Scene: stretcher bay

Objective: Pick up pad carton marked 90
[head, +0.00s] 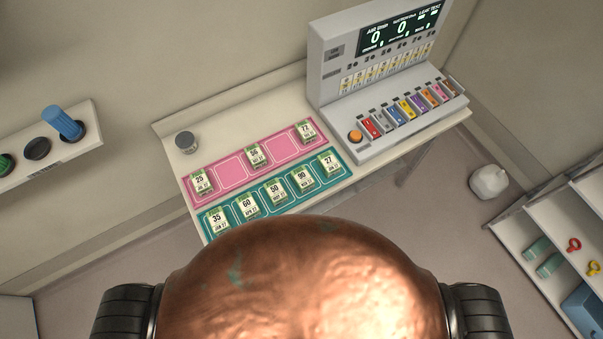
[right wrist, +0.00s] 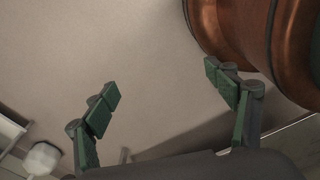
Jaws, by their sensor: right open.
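The pad carton marked 90 (head: 302,179) stands on the teal mat (head: 233,226) in the head view, between the cartons marked 50 (head: 276,192) and 27 (head: 330,164). It is a small pale box with a green top and dark print. My right gripper (right wrist: 165,90) shows in the right wrist view with its green-padded fingers spread wide and nothing between them. It faces a plain floor or wall, away from the cartons. My left gripper is in neither view.
A grey console (head: 383,128) with coloured slots stands right of the mats. A grey jar (head: 186,142) stands at the back left. A shelf (head: 545,235) is at the right.

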